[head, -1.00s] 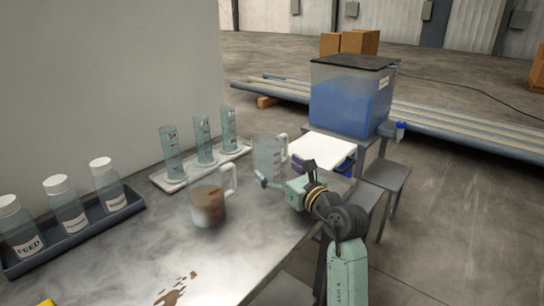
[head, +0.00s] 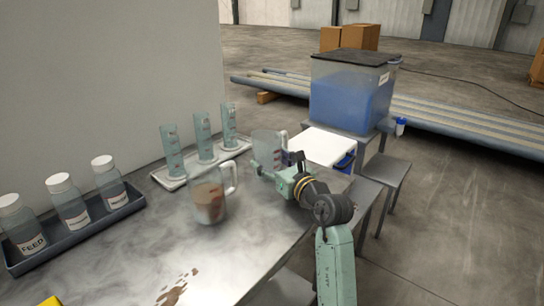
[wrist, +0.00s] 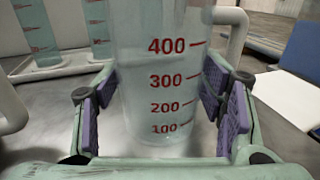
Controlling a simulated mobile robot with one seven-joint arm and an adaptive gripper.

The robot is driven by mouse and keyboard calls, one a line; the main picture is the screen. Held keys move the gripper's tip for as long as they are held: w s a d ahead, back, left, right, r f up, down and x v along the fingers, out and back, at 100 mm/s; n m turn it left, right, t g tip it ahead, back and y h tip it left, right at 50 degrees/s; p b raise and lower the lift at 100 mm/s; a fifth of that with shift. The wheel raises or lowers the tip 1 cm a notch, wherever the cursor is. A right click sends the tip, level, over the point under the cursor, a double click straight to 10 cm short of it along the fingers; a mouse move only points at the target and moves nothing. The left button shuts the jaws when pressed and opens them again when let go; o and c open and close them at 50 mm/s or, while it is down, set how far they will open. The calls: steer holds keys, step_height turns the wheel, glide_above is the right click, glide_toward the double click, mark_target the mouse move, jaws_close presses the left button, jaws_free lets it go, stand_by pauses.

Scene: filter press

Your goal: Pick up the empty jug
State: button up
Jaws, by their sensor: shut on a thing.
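The empty jug (head: 266,146) is clear with red graduations and a white handle, and stands upright near the back right of the metal table. In the wrist view the jug (wrist: 165,70) fills the middle, with marks from 100 to 400. My gripper (wrist: 164,108) has its purple-padded fingers on both sides of the jug and is shut on it. In the head view my gripper (head: 272,172) reaches the jug from the front right. I cannot tell if the jug's base is clear of the table. A second jug (head: 208,200) with brown liquid stands just left.
Several glass cylinders stand in a white tray (head: 172,181) behind the jugs. A dark tray (head: 80,238) of capped bottles is at left. A brown spill (head: 172,292) lies in front. A white board (head: 322,146) and a blue-filled tank (head: 350,95) are at right.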

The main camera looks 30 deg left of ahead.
steer(key=c, duration=0.5)
steer(key=shift+r, duration=0.1)
